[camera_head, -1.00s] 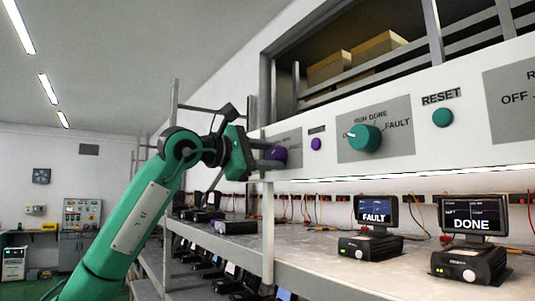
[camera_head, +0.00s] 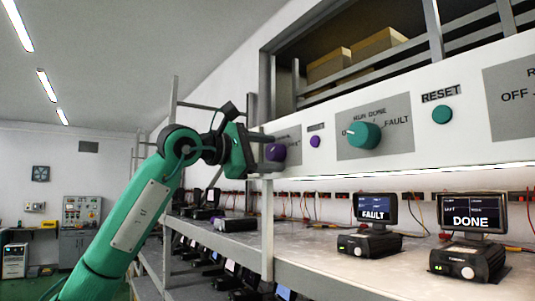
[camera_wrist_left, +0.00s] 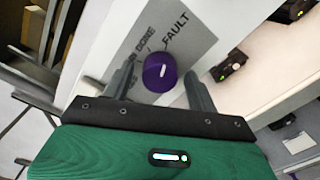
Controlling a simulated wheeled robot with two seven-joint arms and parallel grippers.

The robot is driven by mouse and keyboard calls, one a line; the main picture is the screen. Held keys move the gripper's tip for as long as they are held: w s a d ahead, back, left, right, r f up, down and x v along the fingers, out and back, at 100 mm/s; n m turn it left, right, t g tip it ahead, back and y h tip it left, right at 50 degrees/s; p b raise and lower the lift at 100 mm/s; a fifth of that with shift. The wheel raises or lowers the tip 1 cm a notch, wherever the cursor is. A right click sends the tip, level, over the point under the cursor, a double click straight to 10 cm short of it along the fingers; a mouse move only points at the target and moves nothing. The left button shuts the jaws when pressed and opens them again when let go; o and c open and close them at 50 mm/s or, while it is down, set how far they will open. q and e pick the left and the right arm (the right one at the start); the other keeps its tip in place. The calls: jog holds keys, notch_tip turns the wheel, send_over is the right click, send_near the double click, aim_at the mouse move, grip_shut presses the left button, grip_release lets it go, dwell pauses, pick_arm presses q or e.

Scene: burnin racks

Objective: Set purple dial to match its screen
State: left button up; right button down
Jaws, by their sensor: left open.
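The purple dial (camera_head: 276,153) sits on the white overhead panel, on a grey plate with position labels. My left gripper (camera_head: 268,152) is at the dial, its fingers apart on either side of it. In the left wrist view the dial (camera_wrist_left: 158,75) lies between the two fingers, with visible gaps on both sides. Its white mark points up in that view, near the line between the DONE and FAULT labels (camera_wrist_left: 176,32). The purple dial's screen cannot be read in either view. My right gripper is not in view.
A small purple button (camera_head: 315,142) sits right of the purple dial. Farther right are a teal dial (camera_head: 363,136) and teal reset button (camera_head: 443,115). Below, on the shelf (camera_head: 330,262), two units have screens reading FAULT (camera_head: 376,208) and DONE (camera_head: 472,213).

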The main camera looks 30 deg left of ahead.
pick_arm(q)
jog(key=b+v, duration=0.5)
jog(key=v, duration=0.8)
jog(key=shift+s+a, duration=0.2)
jog(key=shift+s, duration=0.15)
